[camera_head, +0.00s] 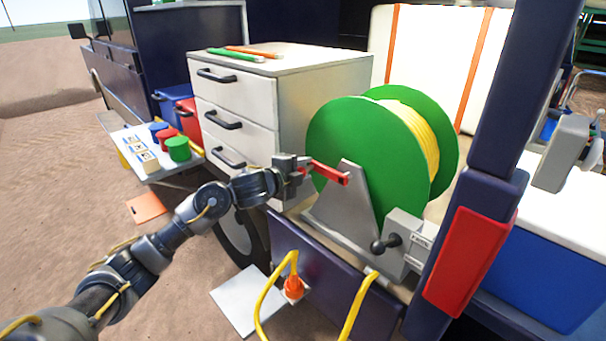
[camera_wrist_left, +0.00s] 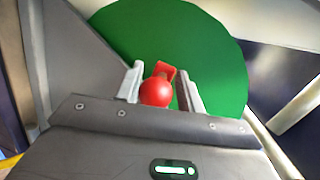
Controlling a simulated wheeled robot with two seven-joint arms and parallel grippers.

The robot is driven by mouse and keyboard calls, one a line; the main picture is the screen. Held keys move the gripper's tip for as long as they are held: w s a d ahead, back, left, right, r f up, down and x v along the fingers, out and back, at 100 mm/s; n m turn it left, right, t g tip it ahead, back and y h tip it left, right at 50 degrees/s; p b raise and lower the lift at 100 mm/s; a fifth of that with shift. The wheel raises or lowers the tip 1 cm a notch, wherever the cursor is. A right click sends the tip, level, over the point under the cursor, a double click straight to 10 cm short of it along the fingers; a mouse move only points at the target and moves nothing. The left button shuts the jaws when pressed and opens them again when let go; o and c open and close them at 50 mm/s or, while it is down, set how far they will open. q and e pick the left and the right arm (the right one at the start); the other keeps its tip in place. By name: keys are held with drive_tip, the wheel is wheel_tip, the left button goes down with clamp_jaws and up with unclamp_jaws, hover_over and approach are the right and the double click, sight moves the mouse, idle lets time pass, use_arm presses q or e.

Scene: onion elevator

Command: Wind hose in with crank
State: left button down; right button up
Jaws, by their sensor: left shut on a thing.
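The green hose reel (camera_head: 350,130) stands on a grey bracket (camera_head: 345,210), with yellow hose (camera_head: 420,135) wound on its drum. A red crank (camera_head: 330,172) sticks out at the reel's near side. My left gripper (camera_head: 300,168) is shut on the crank's handle end; in the left wrist view the round red knob (camera_wrist_left: 157,92) sits between its fingers, in front of the green disc. Loose yellow hose (camera_head: 268,295) hangs over the vehicle's edge, by an orange end piece (camera_head: 293,288). My right gripper does not show clearly.
A white drawer cabinet (camera_head: 320,85) stands behind my left gripper. A small lever with a black knob (camera_head: 380,246) sits on a grey box beside the reel. A dark post (camera_head: 500,100) with a red panel (camera_head: 470,262) rises at the right. A shelf holds coloured cans (camera_head: 178,149).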

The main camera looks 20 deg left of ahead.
use_arm(q)
drive_tip(key=shift+r, duration=0.15)
drive_tip(key=c, duration=1.1)
unclamp_jaws()
drive_tip(key=shift+o, duration=0.2)
drive_tip(key=shift+s+a, duration=0.2)
drive_tip(key=shift+s, duration=0.25)
drive_tip(key=v, duration=0.9)
drive_tip(key=shift+s+r+b, duration=0.15)
drive_tip(key=shift+s+b, duration=0.2)
drive_tip(key=shift+b, duration=0.05)
drive_tip(key=shift+a, duration=0.1)
